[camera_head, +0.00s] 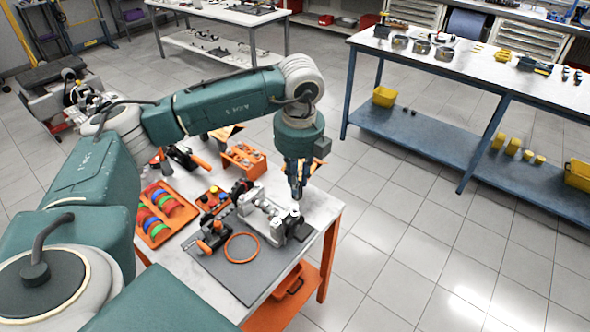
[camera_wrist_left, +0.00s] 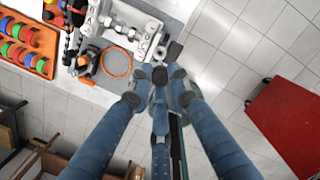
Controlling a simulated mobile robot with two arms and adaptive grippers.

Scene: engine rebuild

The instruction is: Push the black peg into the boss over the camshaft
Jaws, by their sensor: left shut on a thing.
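My left gripper (camera_head: 297,194) points down over the right end of the light grey engine block (camera_head: 268,217). Its fingers are closed together on a small dark thing, which fits the black peg but is mostly hidden by the fingertips. The fingertips also show in the left wrist view (camera_wrist_left: 166,76), beside the lower right end of the block (camera_wrist_left: 122,22). The boss and the camshaft cannot be told apart clearly, and I cannot tell whether the held thing touches the block. My right gripper is not in view.
The block stands on a dark mat (camera_head: 240,277) on the worktable. An orange ring (camera_head: 242,247) and a black-and-orange tool (camera_head: 209,240) lie close by. An orange tray (camera_head: 163,213) of coloured rings is to the left. A small dark block (camera_head: 303,231) sits near the table's right edge.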

